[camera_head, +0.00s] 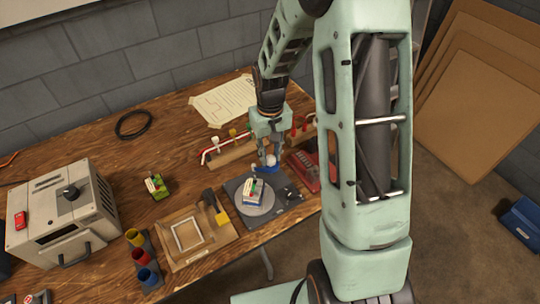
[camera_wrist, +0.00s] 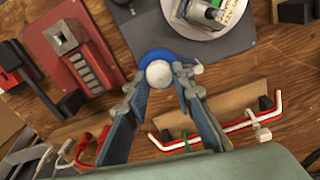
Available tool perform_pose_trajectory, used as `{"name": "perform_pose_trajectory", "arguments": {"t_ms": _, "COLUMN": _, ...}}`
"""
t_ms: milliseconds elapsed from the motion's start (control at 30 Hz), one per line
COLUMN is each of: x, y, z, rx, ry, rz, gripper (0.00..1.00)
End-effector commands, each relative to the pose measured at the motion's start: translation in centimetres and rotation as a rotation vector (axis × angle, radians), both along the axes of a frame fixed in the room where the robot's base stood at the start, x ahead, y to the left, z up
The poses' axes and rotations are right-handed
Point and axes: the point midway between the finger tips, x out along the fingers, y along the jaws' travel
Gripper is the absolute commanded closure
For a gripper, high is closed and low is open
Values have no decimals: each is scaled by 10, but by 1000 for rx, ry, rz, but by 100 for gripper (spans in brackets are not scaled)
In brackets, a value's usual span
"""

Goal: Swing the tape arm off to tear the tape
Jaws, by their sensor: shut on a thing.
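My gripper (camera_head: 270,157) reaches down at the back edge of a dark grey base plate (camera_head: 233,187). It is shut on a white ball knob (camera_wrist: 158,74) beside a curved blue part (camera_wrist: 166,54), which looks like the tape arm; its link to the base is not clear. The blue part (camera_head: 265,169) also shows in the head view. My gripper's fingers (camera_wrist: 160,80) stand on both sides of the knob. A round grey turntable (camera_head: 263,209) on the plate carries a small block pack (camera_head: 252,192) with a green top. No tape strand can be made out.
A red device (camera_head: 304,171) is close right of my gripper. A wooden rack with a red-and-white bar (camera_head: 222,146) stands behind left. A wooden tray (camera_head: 178,257), coloured cups (camera_head: 140,254) and a grey machine (camera_head: 62,215) are to the left. Bare bench lies around the black ring (camera_head: 119,132).

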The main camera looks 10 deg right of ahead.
Motion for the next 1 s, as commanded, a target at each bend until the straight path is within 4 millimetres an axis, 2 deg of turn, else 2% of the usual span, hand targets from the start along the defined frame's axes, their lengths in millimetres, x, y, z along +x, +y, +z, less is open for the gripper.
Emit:
{"name": "perform_pose_trajectory", "arguments": {"t_ms": 667, "x": -1, "y": 0, "z": 0, "rx": 0, "ry": 2, "rz": -70, "gripper": 100}}
{"name": "perform_pose_trajectory", "arguments": {"t_ms": 700, "x": -1, "y": 0, "z": 0, "rx": 0, "ry": 2, "rz": -70, "gripper": 76}}
{"name": "perform_pose_trajectory", "arguments": {"t_ms": 867, "x": 0, "y": 0, "z": 0, "rx": 0, "ry": 1, "rz": -69, "gripper": 60}}
{"name": "perform_pose_trajectory", "arguments": {"t_ms": 1000, "x": 0, "y": 0, "z": 0, "rx": 0, "ry": 1, "rz": -68, "gripper": 60}}
